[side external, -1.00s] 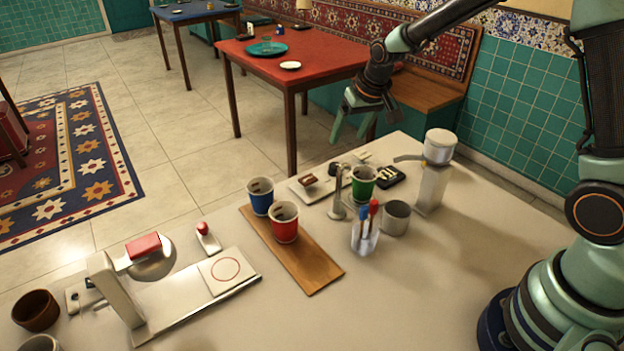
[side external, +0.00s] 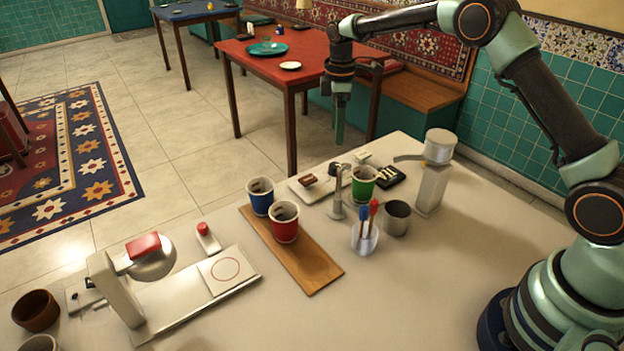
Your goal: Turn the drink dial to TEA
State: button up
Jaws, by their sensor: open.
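I cannot surely tell the drink dial or read any TEA label at this size. A small black knob (side external: 334,170) stands at the back of the counter, partly hidden by a metal tap (side external: 338,192). Beside it, a pale plate (side external: 325,192) carries a brown lever-like piece (side external: 308,180). A black panel (side external: 391,177) with white marks lies to the right, behind the green cup (side external: 363,183). My gripper (side external: 339,138) is open and empty, pointing down, above and apart from these items. Its fingers overlap edge-on in this view.
Blue (side external: 261,196) and red (side external: 285,222) cups stand on a wooden board (side external: 310,266). A clear holder with stirrers (side external: 364,238), a metal cup (side external: 397,217) and a grey dispenser (side external: 433,180) stand to the right. A press-like device (side external: 120,290) is at left. The front middle is clear.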

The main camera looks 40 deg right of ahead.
aim_at(335, 165)
notch_tip(335, 165, down, 10)
jog(key=shift+f, duration=0.25)
jog(key=shift+c, duration=0.3)
grip_shut()
jog(key=shift+m, duration=0.4)
jog(key=m, duration=0.3)
jog(key=shift+m, duration=0.3)
jog(key=shift+r+m, duration=0.1)
jog(key=shift+m, duration=1.8)
